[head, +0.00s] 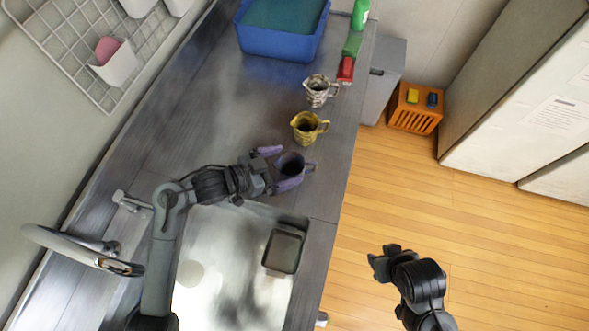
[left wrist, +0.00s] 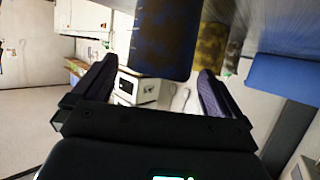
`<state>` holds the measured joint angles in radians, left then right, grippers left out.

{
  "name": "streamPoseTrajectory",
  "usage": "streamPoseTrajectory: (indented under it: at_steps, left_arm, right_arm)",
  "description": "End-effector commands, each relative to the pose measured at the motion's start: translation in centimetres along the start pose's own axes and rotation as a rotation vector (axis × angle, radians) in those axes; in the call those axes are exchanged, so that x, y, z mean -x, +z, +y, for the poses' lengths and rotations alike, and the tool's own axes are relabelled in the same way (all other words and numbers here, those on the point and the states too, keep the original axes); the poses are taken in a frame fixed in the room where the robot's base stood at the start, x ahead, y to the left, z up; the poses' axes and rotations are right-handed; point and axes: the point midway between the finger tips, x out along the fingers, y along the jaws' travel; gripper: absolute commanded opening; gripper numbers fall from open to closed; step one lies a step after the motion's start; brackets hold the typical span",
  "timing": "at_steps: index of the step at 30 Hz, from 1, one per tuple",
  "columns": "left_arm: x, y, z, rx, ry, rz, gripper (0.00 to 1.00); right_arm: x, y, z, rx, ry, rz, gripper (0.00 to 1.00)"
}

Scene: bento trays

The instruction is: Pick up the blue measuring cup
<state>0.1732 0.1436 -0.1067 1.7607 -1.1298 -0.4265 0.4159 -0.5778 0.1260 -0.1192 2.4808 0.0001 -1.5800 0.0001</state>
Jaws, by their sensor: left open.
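The blue measuring cup (head: 291,163) is dark blue and stands on the metal counter, its handle to the right. It also shows large at the top of the left wrist view (left wrist: 163,42). My left gripper (head: 279,168) is open, with one purplish finger on the cup's upper left side and the other along its lower side. The cup lies between or just ahead of the fingertips; contact cannot be made out. My right gripper (head: 382,263) is over the floor, away from the counter, and its jaws are unclear.
A yellow measuring cup (head: 305,128) and a silvery patterned one (head: 318,90) stand farther back. A blue tub (head: 276,44) is at the far end, with red (head: 345,70) and green items nearby. The sink (head: 222,230) holds a dark tray (head: 283,250). An orange crate (head: 414,119) is off the counter.

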Motion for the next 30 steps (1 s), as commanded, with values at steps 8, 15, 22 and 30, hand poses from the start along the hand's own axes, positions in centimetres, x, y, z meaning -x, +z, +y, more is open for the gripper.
streamPoseTrajectory:
  at_steps: [8, 15, 22, 30]
  left_arm:
    - [-3.5, -0.1, 0.1, 0.001, 0.001, 0.001, 1.00]
    - [-4.0, -0.2, 0.1, 0.000, 0.000, 0.000, 1.00]
    - [-4.0, -0.2, 0.1, 0.000, 0.000, 0.000, 0.80]
    - [-4.0, -0.2, 0.1, 0.000, 0.000, 0.000, 0.48]
  right_arm:
    - [-0.9, 0.3, -0.2, -0.005, -0.006, -0.001, 0.43]
    - [-1.0, 0.4, -0.3, -0.008, -0.008, -0.002, 0.43]
    - [-1.0, 0.4, -0.3, -0.007, -0.008, -0.003, 0.43]
    - [-1.0, 0.4, -0.2, -0.005, -0.006, -0.003, 0.43]
